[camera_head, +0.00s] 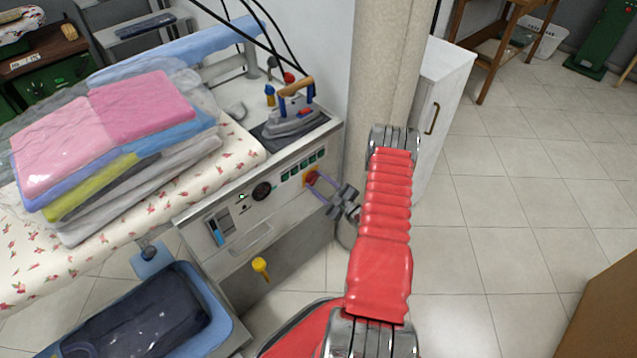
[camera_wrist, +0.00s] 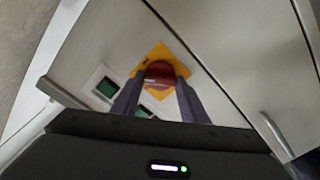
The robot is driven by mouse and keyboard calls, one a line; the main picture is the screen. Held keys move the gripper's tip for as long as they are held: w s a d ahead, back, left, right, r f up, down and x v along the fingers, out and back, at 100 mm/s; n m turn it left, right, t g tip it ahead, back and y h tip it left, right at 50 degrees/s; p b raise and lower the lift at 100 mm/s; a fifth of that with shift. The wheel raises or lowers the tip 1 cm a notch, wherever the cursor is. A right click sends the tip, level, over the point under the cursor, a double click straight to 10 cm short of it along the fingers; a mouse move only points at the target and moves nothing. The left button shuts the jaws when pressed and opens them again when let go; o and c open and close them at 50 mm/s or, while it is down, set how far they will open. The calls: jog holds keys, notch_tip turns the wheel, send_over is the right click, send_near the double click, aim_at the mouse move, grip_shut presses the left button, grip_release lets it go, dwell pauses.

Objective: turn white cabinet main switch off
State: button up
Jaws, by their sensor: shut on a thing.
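The main switch (camera_head: 311,178) is a red knob on a yellow plate, at the right end of the control panel on the white cabinet (camera_head: 225,262). My gripper (camera_head: 318,184) reaches it from the right, its fingers at the knob. In the wrist view the red knob (camera_wrist: 160,73) sits between the two fingertips (camera_wrist: 160,84), and the yellow plate shows behind it. The fingers are shut on the knob. The knob's handle position and any markings are hidden or too small to read.
Green buttons (camera_head: 304,167) sit left of the switch. An iron (camera_head: 292,110) stands on the cabinet top. Folded clothes (camera_head: 105,140) lie on the flowered ironing board (camera_head: 85,262). A beige column (camera_head: 385,70) and a white cupboard (camera_head: 440,100) stand close behind my arm.

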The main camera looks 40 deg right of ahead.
jog(key=n, duration=0.5)
jog(key=shift+a+f+n, duration=0.1)
jog(key=shift+f+n, duration=0.05)
jog(key=shift+n, duration=0.15)
jog(key=n, duration=0.5)
jog(key=shift+s+a+f, duration=0.1)
jog(key=shift+f, duration=0.05)
jog(key=o, duration=1.1)
jog(key=s, duration=1.3)
jog(key=shift+s+d, duration=0.25)
jog(key=shift+s, duration=0.1)
